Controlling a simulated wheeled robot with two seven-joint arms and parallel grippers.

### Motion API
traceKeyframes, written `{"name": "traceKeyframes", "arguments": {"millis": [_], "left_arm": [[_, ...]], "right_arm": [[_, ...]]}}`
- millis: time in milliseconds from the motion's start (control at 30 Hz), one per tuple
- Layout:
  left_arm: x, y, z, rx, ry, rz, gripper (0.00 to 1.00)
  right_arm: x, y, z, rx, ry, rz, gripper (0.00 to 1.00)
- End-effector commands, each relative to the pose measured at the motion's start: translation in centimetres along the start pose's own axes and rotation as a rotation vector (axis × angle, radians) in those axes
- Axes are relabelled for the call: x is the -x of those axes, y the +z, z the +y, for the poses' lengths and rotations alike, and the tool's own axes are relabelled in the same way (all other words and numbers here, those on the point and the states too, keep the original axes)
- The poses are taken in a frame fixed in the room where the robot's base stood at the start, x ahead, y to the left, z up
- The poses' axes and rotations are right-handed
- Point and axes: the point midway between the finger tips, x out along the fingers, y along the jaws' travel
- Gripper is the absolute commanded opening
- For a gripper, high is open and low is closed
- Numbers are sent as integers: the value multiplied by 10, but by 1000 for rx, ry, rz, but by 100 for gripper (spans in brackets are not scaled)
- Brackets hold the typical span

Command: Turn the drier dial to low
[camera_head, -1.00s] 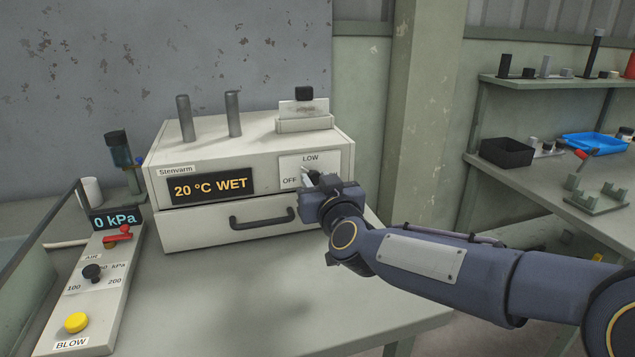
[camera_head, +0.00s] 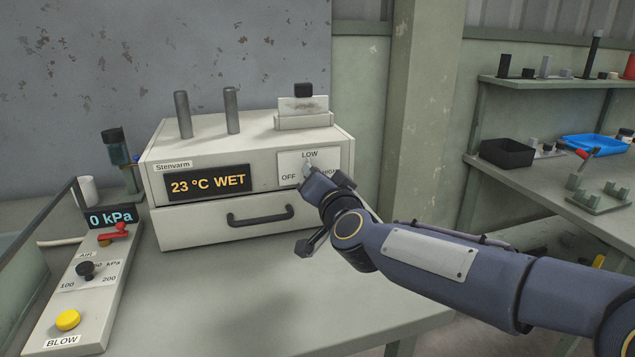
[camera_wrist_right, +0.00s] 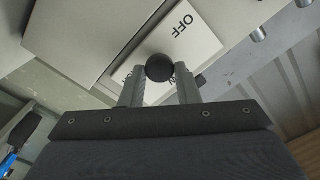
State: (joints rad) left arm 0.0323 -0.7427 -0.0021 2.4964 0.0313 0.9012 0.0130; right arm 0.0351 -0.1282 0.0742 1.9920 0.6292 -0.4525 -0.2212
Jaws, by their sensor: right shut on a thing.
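The drier (camera_head: 200,140) is a pale box on the bench with a drawer below. Its display (camera_head: 208,183) reads 23 °C WET. The dial plate (camera_head: 288,163) at its front right carries OFF, LOW and HIGH. The dial is mostly hidden by my gripper in the head view. In the right wrist view the round black dial (camera_wrist_right: 159,67) sits between my fingers. My right gripper (camera_head: 307,168) is at the plate, shut on the dial; its two fingers also show in the right wrist view (camera_wrist_right: 160,80). My left gripper is not in view.
A panel (camera_head: 100,270) with a red lever, a black knob and a yellow BLOW button lies left of the drier. The drawer handle (camera_head: 260,217) is below my gripper. The bench front is clear. A side bench with trays stands at right.

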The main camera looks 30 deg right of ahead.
Motion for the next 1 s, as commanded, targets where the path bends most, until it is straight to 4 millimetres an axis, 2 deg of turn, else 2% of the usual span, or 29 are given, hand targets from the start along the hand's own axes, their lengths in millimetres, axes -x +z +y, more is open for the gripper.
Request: {"name": "traceKeyframes", "arguments": {"millis": [333,867,900,1000], "left_arm": [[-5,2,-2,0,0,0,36],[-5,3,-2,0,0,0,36],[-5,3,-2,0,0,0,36],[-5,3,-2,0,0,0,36]], "right_arm": [[0,1,1,-140,1,-2,6],[0,1,1,-162,2,-3,6],[0,1,1,-162,2,-3,33],[0,1,1,-162,2,-3,46]]}}
